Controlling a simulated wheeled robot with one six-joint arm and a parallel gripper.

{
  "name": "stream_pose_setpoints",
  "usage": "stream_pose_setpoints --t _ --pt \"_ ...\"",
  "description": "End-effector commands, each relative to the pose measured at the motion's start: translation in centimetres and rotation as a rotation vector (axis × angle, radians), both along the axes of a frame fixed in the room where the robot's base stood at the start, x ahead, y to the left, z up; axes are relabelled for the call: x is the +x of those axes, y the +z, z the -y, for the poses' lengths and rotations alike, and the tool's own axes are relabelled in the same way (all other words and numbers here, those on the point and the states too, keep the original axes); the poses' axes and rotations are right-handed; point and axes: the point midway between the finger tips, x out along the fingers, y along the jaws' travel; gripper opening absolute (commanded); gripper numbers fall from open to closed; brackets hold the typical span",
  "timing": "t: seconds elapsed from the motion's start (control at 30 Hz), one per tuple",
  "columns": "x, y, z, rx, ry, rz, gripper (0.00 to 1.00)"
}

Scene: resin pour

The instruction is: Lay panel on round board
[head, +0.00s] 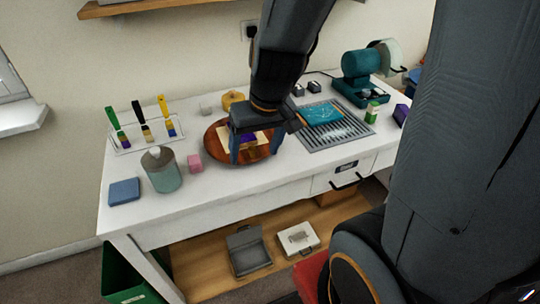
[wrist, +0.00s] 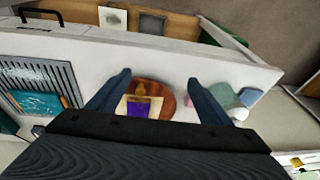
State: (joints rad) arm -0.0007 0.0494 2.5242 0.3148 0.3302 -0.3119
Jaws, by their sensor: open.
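The round board (head: 214,156) is a brown wooden disc on the white table; it also shows in the wrist view (wrist: 172,93). A cream panel with a purple patch (wrist: 145,106) lies on it, flat as far as I can see. In the head view the panel (head: 226,135) is partly hidden by my gripper (head: 253,153). My gripper is open, its fingers spread either side of the panel and apart from it in the wrist view (wrist: 158,80). A teal panel (head: 322,112) lies on the slatted metal rack (head: 340,133) at the right.
A bottle (head: 162,172), pink cube (head: 195,163) and blue block (head: 124,191) stand left of the board. A brush rack (head: 146,142) is behind them. A yellow roll (head: 232,99) is behind the board. A teal machine (head: 361,78) stands at the back right.

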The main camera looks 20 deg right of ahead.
Motion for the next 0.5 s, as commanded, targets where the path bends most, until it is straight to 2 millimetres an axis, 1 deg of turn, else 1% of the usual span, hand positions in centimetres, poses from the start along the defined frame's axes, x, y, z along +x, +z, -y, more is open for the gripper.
stream_pose_setpoints --t 0.03,0.1,0.2,0.3,0.5 --pt "-1.0 -0.1 0.5 -0.021 -0.004 -0.023 0.73" --pt "-2.1 -0.3 1.3 -0.048 -0.016 -0.051 0.73" --pt "-3.1 -0.3 2.0 -0.078 -0.029 -0.074 0.73" --pt "-3.5 -0.4 2.4 -0.092 -0.037 -0.083 0.73" --pt "-3.6 -0.4 2.5 -0.095 -0.038 -0.085 0.73"
